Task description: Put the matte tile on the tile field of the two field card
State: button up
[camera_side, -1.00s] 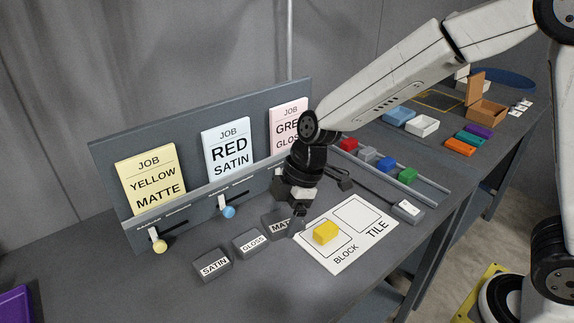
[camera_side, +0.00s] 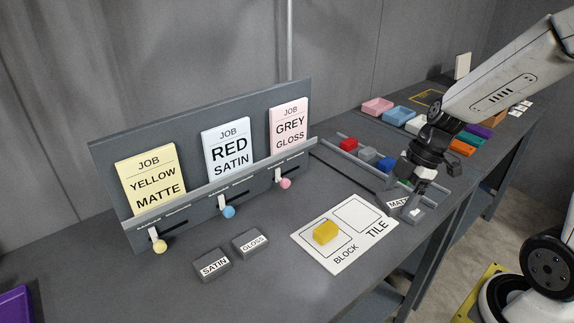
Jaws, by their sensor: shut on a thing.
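My gripper (camera_side: 415,193) is shut on the matte tile (camera_side: 397,204), a dark grey tile with a white label, just right of the two field card. The tile is partly hidden by my fingers, and I cannot tell how high it is held. The white two field card (camera_side: 331,258) lies on the bench with two outlined fields. Its tile field (camera_side: 364,214), at the right, is empty. A yellow block (camera_side: 325,232) sits on its block field.
The satin tile (camera_side: 213,264) and gloss tile (camera_side: 250,243) lie left of the card. Behind my gripper is a railed row with red (camera_side: 348,145), grey, blue and green blocks. A board with job cards (camera_side: 228,148) and knobs stands at the back.

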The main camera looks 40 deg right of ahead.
jog(key=shift+s+d, duration=0.45)
jog(key=shift+s, duration=0.2)
jog(key=shift+s+d, duration=0.45)
jog(key=shift+s, duration=0.2)
jog(key=shift+w+f, duration=0.1)
jog(key=w+d+f, duration=0.1)
jog(key=w+f, duration=0.3)
jog(key=w, duration=0.4)
send_over(354, 215)
jog(key=s, duration=0.2)
jog(key=f, duration=0.2)
jog(key=d+f, duration=0.1)
jog(key=f, duration=0.1)
jog(key=shift+f, duration=0.15)
jog(key=shift+w+f, duration=0.45)
jog(key=shift+f, duration=0.05)
jog(key=shift+w, duration=0.1)
jog(key=shift+w+f, duration=0.15)
jog(key=shift+f, duration=1.65)
jog(key=shift+f, duration=0.1)
